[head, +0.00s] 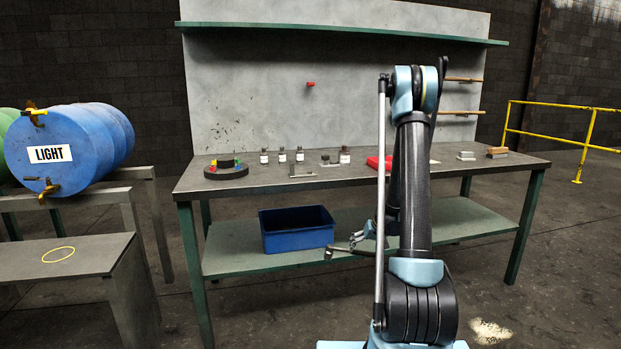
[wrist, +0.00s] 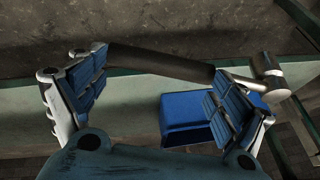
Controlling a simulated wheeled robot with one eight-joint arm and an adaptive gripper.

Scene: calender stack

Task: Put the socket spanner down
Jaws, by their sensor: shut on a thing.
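My gripper (wrist: 155,85) is shut on the socket spanner (wrist: 165,64), a dark bar with a pale metal head at its right end in the wrist view. The bar lies across the gripper between the blue-padded fingers. In the head view my gripper (head: 366,236) is low, left of my arm. The spanner (head: 345,252) shows there as a dark bar in front of the workbench's lower shelf (head: 462,218).
A blue crate (head: 297,240) stands on the lower shelf, left of my gripper. The bench top (head: 255,192) holds several small bottles, a round dark stand (head: 226,172) and a red thing (head: 374,163). A low grey bench (head: 90,262) with a yellow ring (head: 58,254) stands at left.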

